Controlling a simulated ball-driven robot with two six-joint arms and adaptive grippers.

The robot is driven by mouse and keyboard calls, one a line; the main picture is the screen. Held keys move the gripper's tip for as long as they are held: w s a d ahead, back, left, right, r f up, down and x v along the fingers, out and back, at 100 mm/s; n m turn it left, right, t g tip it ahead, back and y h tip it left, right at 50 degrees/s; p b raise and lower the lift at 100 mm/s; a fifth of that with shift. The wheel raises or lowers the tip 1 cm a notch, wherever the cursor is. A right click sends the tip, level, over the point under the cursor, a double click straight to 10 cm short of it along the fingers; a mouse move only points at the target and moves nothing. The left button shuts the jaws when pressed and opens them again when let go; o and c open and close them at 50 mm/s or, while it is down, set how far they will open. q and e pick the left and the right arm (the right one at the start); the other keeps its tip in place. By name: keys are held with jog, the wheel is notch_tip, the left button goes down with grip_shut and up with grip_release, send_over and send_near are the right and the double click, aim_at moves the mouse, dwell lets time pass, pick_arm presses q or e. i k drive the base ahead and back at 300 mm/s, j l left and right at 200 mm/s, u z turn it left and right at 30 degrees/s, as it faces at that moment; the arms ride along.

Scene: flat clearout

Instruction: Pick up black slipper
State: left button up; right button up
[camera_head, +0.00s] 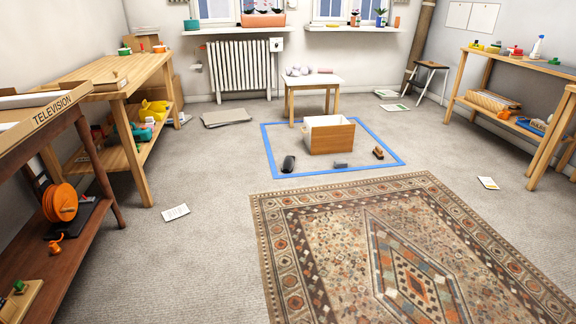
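A small black slipper (288,164) lies on the grey carpet at the near left inside a blue taped outline (267,150). It is apart from the wooden box (331,138) that stands to its right. Neither of my grippers shows in the head view, so I cannot see whether they are open or shut.
A small grey object (340,163) and a brown brush-like object (378,153) lie near the box. A patterned rug (400,250) covers the near floor. A white-topped table (315,81) stands behind the box. Wooden shelves (125,80) line the left. Carpet left of the slipper is mostly clear.

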aim_at(289, 162)
jog(key=i+u, duration=0.45)
jog(key=i, duration=1.3)
jog(key=i+z, duration=0.1)
jog(key=i, duration=0.65)
jog(key=i+j, duration=0.15)
jog(key=i, duration=0.6)
jog(key=i+j+z, duration=0.15)
jog(key=i, duration=0.6)
jog(key=i+j+z, duration=0.15)
jog(key=i+z, duration=0.2)
jog(key=i+j+z, duration=0.35)
jog(key=i, duration=0.2)
jog(key=i+j+z, duration=0.3)
jog(key=i+j, duration=0.1)
